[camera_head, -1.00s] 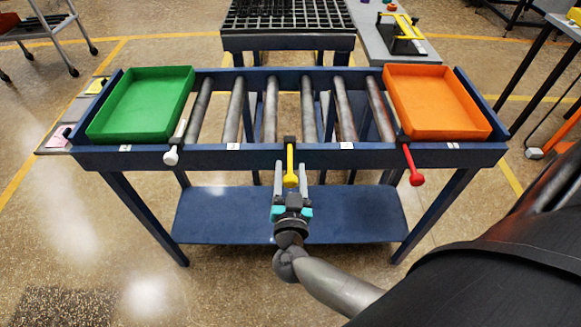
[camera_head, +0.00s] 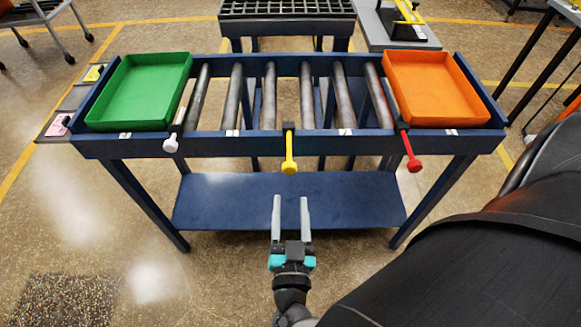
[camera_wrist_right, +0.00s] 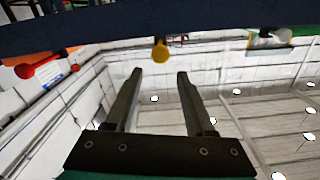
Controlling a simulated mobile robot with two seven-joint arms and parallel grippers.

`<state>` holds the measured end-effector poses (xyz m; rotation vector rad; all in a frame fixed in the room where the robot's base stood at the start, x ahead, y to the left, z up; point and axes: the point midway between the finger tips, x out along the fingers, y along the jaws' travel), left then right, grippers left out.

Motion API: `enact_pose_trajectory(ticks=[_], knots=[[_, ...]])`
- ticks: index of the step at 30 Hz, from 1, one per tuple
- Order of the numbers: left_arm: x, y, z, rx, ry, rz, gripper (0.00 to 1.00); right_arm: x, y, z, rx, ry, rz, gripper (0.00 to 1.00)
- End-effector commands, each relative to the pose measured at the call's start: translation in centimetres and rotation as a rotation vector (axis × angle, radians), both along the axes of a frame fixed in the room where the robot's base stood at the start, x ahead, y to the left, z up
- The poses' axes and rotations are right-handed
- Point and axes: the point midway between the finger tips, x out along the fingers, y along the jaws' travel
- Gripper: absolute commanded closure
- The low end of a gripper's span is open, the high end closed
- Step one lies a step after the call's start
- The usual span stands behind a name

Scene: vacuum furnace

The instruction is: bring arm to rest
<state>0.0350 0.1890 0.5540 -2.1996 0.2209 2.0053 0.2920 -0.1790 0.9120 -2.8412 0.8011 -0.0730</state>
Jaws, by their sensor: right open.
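My right gripper (camera_head: 290,205) is open and empty in the head view, in front of the blue roller table (camera_head: 210,145) and below its front rail. The yellow-knobbed lever (camera_head: 289,155) hangs from the middle of that rail, a little beyond the fingertips and apart from them. In the right wrist view the two fingers (camera_wrist_right: 158,80) stand apart with nothing between them, and the yellow knob (camera_wrist_right: 160,51) shows past them. My left gripper is not in view.
A green tray (camera_head: 183,95) sits at the table's left end and an orange tray (camera_head: 390,75) at its right end. A white-knobbed lever (camera_head: 171,144) and a red-knobbed lever (camera_head: 412,155) stick out in front. A lower blue shelf (camera_head: 230,205) lies under the rollers.

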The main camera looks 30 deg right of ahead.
Motion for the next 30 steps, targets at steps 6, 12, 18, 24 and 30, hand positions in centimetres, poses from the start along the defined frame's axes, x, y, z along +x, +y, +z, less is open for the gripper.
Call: enact_pose_trajectory(ticks=[6, 12, 18, 24, 30], knots=[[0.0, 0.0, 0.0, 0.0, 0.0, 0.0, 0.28, -1.7, 1.1, 0.0, 0.001, 0.0, 0.0, 0.46], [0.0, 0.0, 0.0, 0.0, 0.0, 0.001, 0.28, -1.8, 1.2, 0.0, 0.001, -0.001, 0.001, 0.46], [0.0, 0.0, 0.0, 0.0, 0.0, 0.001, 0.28, -1.8, 1.2, 0.0, 0.001, -0.001, 0.001, 0.46], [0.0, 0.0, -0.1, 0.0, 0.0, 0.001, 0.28, -1.7, 1.2, -0.2, -0.002, 0.002, 0.01, 0.46], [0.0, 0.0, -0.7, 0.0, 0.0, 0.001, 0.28, -0.4, 3.7, -4.7, -0.046, 0.067, 0.218, 0.46]])
